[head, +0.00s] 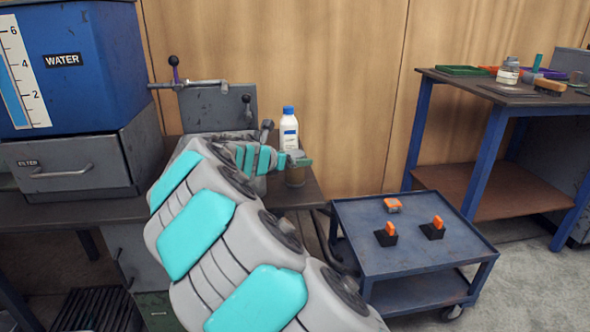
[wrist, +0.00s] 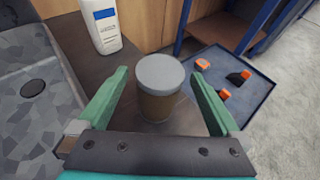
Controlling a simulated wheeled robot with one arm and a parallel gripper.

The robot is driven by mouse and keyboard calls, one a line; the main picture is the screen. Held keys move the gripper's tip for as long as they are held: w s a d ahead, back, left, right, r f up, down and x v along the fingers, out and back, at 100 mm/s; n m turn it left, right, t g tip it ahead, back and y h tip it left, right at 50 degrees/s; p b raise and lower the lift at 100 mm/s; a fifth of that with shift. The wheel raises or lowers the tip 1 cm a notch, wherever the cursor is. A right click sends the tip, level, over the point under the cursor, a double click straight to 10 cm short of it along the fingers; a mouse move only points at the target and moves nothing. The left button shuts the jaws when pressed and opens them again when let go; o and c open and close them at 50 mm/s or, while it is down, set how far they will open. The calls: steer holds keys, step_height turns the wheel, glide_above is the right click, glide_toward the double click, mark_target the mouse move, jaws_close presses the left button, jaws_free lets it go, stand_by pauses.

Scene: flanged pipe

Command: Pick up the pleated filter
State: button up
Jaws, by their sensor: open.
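The pleated filter (wrist: 160,88) is a short upright cylinder with a grey top and a brownish side. It stands on the dark bench top in the wrist view. My gripper (wrist: 162,88) is open, with one green finger on each side of the filter. I see gaps between the fingers and the filter, and cannot tell how far down the fingers reach beside it. In the head view the filter (head: 295,177) shows partly, below my gripper (head: 303,161) near the bench's right end. My arm hides much of the bench there.
A white bottle with a blue cap (head: 289,130) stands just behind the filter. A grey machine (head: 215,108) with levers is to the left, beside a blue water tank (head: 75,75). A blue cart (head: 375,245) with orange items stands lower right.

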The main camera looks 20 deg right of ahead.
steer(key=shift+x, duration=2.35)
steer(key=shift+r, duration=0.15)
steer(key=shift+c, duration=0.2)
steer(key=c, duration=1.4)
